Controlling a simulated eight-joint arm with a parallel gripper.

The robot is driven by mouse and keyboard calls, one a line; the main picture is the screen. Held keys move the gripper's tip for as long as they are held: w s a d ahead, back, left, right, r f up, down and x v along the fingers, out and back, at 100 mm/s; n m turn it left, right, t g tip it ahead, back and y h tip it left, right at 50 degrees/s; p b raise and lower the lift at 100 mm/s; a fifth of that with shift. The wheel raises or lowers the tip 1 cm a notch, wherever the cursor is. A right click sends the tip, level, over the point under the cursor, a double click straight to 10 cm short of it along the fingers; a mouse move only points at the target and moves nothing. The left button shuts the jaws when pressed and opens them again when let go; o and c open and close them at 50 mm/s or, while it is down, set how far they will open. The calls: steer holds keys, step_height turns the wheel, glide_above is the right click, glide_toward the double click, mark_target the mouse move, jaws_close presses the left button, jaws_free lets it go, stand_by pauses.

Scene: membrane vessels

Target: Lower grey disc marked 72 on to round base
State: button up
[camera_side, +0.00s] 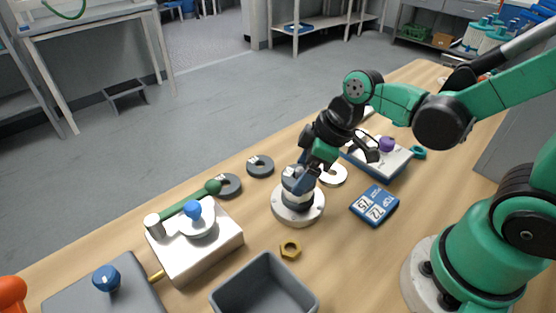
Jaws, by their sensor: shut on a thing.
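The round base (285,214) is a pale disc-shaped stand on the wooden bench near the middle, with a short stack of pale and dark layers on it. The label is too small to read. The disc is above or at the stack's top; whether it touches cannot be told. The fingers hide part of the stack's right side.
Two dark grey rings (260,166) lie behind left, and a pale ring (335,178) behind right. A blue card (374,205) marked 72 and 75 lies right. A brass nut (290,250) and grey tray (222,294) are in front. A white box (190,258) stands left, another behind right.

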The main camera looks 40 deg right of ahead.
steer(key=shift+f, duration=0.2)
steer(key=o, duration=1.2)
steer(key=shift+c, duration=0.2)
steer(key=shift+r, duration=0.1)
steer(key=shift+v, duration=2.7)
steer(key=d+m+t+h, duration=0.1)
steer(key=m, duration=0.1)
steer(key=d+r+m+t+h, duration=0.1)
steer(key=m, duration=0.2)
steer(key=w+d+r+m+t, duration=0.1)
steer(key=m, duration=0.1)
steer(key=shift+d+m+t+h, duration=0.1)
steer(key=shift+m+t+h, duration=0.2)
steer(key=shift+t+h, duration=0.1)
